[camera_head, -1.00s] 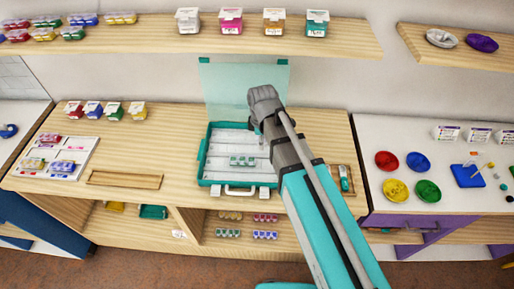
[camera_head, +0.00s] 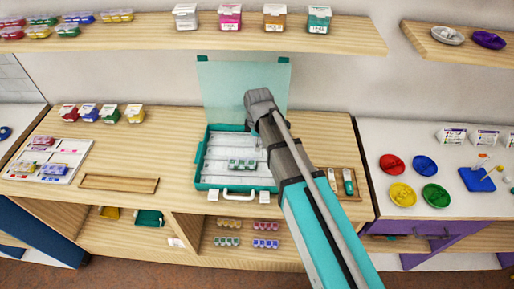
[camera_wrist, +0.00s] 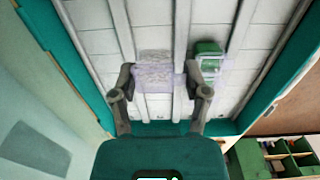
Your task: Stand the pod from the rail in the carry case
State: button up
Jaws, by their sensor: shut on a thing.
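The carry case (camera_head: 202,178) is open on the bench, its clear teal lid (camera_head: 230,85) raised at the back. Long ribs divide its pale floor into rows. My gripper (camera_wrist: 163,78) is shut on a clear, pale lilac pod (camera_wrist: 153,76), held over the case floor in the wrist view. I cannot tell whether the pod touches the floor. A green-lidded clear pod (camera_wrist: 208,50) is in the case just beside the right finger. In the head view, clear pods with green contents (camera_head: 242,164) show in the case.
An empty wooden tray (camera_head: 118,184) and a white sorting board (camera_head: 76,158) lie left of the case. A small wooden tray (camera_head: 352,196) with slim items is to the right. Boxes stand on the upper shelf (camera_head: 150,40). Colored bowls (camera_head: 424,165) are on the right table.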

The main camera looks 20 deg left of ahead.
jog(key=shift+w+f, duration=0.1)
jog(key=shift+w+a+f+b, duration=0.2)
jog(key=shift+w+f+b, duration=0.1)
jog(key=shift+f+b, duration=1.65)
jog(key=shift+b, duration=0.05)
jog(key=shift+f, duration=0.1)
jog(key=o, duration=1)
jog(key=shift+c, duration=0.2)
notch_tip(320, 180, up, 12)
jog(key=p, duration=1.2)
jog(key=shift+s+r, duration=0.1)
jog(key=shift+r, duration=0.1)
jog(key=shift+d, duration=0.15)
